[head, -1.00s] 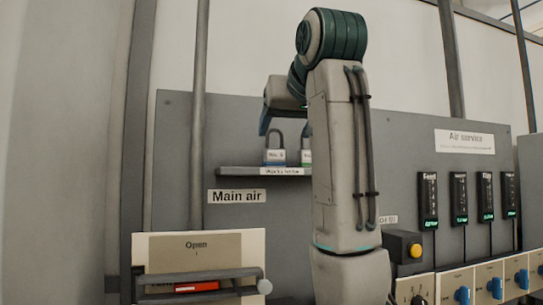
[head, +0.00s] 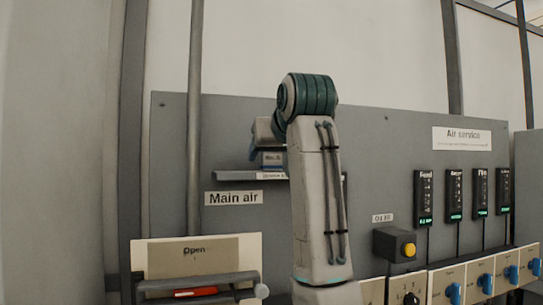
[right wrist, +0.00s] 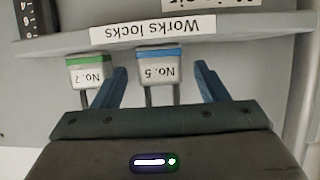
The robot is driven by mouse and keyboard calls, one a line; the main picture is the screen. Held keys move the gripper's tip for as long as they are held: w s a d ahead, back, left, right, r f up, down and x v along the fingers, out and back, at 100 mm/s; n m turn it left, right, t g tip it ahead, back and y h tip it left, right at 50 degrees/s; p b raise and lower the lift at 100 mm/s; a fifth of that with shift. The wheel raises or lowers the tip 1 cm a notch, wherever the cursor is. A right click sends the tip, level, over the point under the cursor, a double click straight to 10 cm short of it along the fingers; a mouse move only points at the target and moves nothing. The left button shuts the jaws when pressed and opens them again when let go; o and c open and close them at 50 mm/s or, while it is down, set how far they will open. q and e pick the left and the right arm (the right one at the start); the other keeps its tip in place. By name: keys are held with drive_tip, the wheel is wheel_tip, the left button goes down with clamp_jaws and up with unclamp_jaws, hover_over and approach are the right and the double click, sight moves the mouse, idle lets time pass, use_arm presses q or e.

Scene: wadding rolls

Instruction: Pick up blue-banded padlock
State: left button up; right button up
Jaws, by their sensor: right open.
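The blue-banded padlock (right wrist: 158,70), labelled No. 5, stands on a narrow shelf marked Works locks (right wrist: 100,40); the right wrist view shows it upside down. It also shows in the head view (head: 272,158), partly covered by my arm. My right gripper (right wrist: 162,72) is open, with its blue fingers on either side of this padlock, the shackle between them and gaps visible at both sides. In the head view my right gripper (head: 262,135) is just above the padlock, mostly hidden by my arm. My left gripper is not in view.
A green-banded padlock (right wrist: 89,72), labelled No. 7, stands close beside one finger. Below the shelf are a Main air sign (head: 234,198) and an Open panel with a handle (head: 195,285). A yellow button box (head: 400,246) and gauges are to the right.

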drive_tip(key=shift+x, duration=1.15)
drive_tip(key=shift+s, duration=0.15)
drive_tip(key=shift+c, duration=0.5)
drive_tip(key=c, duration=1.1)
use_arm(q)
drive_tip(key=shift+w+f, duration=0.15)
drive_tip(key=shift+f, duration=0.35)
use_arm(e)
drive_tip(key=shift+o, duration=0.2)
drive_tip(key=shift+r, duration=0.1)
